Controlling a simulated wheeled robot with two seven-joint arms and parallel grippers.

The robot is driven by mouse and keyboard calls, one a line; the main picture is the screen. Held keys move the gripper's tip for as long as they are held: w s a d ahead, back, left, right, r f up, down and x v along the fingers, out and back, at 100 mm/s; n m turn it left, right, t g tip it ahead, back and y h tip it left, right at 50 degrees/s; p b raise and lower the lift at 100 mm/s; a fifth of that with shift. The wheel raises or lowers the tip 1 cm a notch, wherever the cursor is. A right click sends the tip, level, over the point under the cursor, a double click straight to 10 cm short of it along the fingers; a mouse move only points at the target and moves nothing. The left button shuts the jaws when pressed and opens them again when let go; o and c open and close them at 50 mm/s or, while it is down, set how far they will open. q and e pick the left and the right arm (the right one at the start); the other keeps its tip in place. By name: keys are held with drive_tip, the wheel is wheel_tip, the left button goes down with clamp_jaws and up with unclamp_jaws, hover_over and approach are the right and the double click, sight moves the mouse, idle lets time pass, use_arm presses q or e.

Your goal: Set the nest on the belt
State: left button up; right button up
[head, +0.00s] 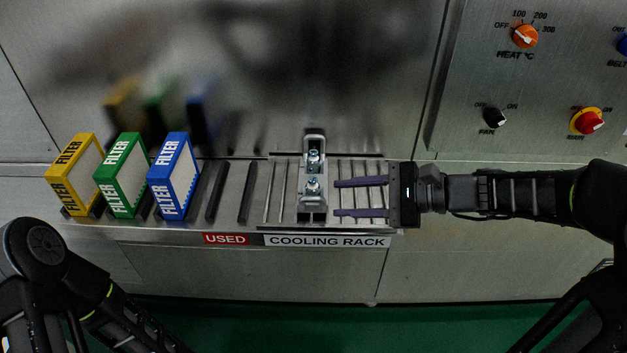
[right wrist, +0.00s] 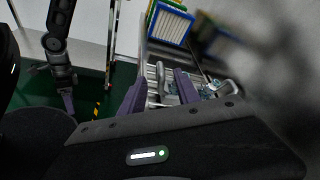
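A metal nest (head: 313,186), a bracket with two bolts and upright ends, stands on the cooling rack (head: 378,222). It also shows partly in the right wrist view (right wrist: 213,86), beyond the fingers. My right gripper (head: 361,197) comes in from the right with its two purple fingers spread. The fingertips are just right of the nest, with a small gap and nothing between them. My left arm is at the lower left of the head view, its gripper out of frame. The left gripper (right wrist: 67,98) shows small in the right wrist view, its opening unclear. No belt is visible.
A control panel (head: 545,90) with knobs is on the upper right wall. Slots between the blue filter and nest are empty.

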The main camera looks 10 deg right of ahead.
sight(322, 199)
drive_tip(key=x, duration=0.4)
drive_tip(key=shift+w+a+f, duration=0.2)
drive_tip(key=shift+w, duration=0.05)
drive_tip(key=shift+c, duration=0.4)
clamp_jaws()
idle(1.1)
